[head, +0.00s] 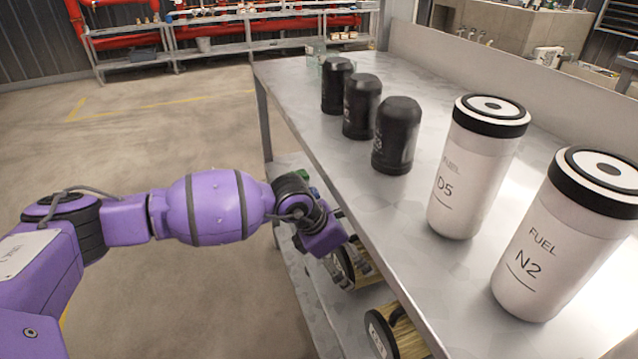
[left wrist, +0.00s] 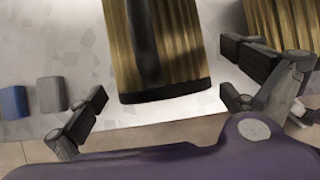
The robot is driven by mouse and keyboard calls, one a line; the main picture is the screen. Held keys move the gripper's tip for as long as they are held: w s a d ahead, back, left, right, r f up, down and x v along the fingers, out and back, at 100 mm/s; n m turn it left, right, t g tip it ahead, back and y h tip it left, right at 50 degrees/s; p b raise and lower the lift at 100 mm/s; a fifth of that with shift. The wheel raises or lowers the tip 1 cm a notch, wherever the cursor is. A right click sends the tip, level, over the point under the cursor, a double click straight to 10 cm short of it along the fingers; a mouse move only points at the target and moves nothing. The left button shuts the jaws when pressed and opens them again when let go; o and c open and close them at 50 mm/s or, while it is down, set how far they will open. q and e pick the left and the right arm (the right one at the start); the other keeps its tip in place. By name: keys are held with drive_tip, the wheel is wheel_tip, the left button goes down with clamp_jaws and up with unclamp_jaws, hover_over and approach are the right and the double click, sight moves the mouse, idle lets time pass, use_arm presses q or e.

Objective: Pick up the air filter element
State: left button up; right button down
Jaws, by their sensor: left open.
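A pleated tan filter element with black end caps, apparently the air filter element (head: 364,272), lies on the lower shelf, partly hidden by my gripper and the tabletop edge. In the left wrist view the pleated element (left wrist: 186,42) with its dark band fills the upper middle. My left gripper (head: 337,262) reaches under the tabletop edge. Its fingers (left wrist: 165,90) are open, one on each side of the element's near end, with visible gaps, and hold nothing. A second pleated element (head: 399,333) lies nearer on the shelf. My right gripper is out of view.
Two white fuel filters, D5 (head: 478,167) and N2 (head: 569,240), and three black canisters (head: 397,136) stand on the metal tabletop (head: 400,225), just above my gripper. Blue and grey small items (left wrist: 51,94) lie left of the fingers. The floor at left is clear.

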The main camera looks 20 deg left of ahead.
sight(358, 246)
use_arm(q)
drive_tip(key=shift+w+d+r, duration=0.2)
drive_tip(key=shift+w+d, duration=0.15)
drive_tip(key=shift+w, duration=0.1)
drive_tip(key=shift+w+d+b, duration=0.35)
drive_tip(key=shift+w+d, duration=0.6)
drive_tip(key=shift+d, duration=0.15)
drive_tip(key=x, duration=0.2)
drive_tip(key=shift+f+b, duration=0.3)
drive_tip(key=shift+b, duration=0.1)
drive_tip(key=shift+w+d+f, duration=0.1)
drive_tip(key=shift+w+f, duration=0.1)
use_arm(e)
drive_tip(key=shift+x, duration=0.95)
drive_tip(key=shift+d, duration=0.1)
use_arm(q)
drive_tip(key=c, duration=1.1)
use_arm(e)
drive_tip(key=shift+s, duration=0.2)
